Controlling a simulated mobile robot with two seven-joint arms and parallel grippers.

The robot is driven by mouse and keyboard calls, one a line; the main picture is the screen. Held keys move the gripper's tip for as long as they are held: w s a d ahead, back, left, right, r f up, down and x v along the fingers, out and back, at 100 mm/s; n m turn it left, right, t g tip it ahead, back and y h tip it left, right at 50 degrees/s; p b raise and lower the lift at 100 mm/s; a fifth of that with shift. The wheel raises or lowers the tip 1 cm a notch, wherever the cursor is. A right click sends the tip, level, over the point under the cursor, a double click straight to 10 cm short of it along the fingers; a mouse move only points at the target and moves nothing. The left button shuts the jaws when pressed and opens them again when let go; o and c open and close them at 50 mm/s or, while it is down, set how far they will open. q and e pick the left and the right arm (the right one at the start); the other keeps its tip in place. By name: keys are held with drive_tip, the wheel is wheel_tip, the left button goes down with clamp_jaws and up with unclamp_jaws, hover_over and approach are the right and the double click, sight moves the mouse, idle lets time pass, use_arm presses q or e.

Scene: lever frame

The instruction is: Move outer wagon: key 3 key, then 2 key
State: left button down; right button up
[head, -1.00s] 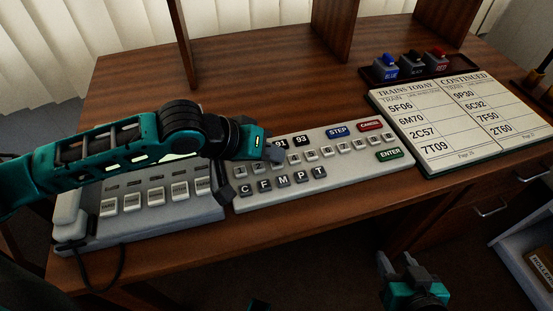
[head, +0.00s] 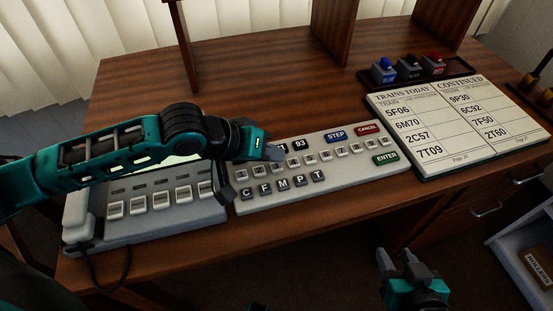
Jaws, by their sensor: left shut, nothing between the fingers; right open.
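The pale key panel (head: 345,172) lies on the desk, with a row of small grey number keys (head: 311,156) above the C, F, M, P and T keys (head: 283,184). My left gripper (head: 275,153) is shut and empty. My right gripper (head: 403,262) is open and empty, low in front of the desk.
STEP (head: 336,136), CANCEL (head: 368,128) and ENTER (head: 385,158) keys sit on the panel's right side. A grey telephone-like console (head: 150,222) stands left, under my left arm. A train list book (head: 455,125) and a tray of coloured stamps (head: 410,68) are at right.

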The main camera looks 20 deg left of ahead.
sight(254, 171)
use_arm(q)
drive_tip(key=s+a+p, duration=0.2)
drive_tip(key=shift+a+r, duration=0.1)
drive_tip(key=shift+a, duration=0.4)
drive_tip(key=shift+f, duration=0.2)
drive_tip(key=shift+f+p, duration=0.15)
drive_tip(key=shift+p, duration=0.25)
drive_tip(key=shift+f, duration=0.15)
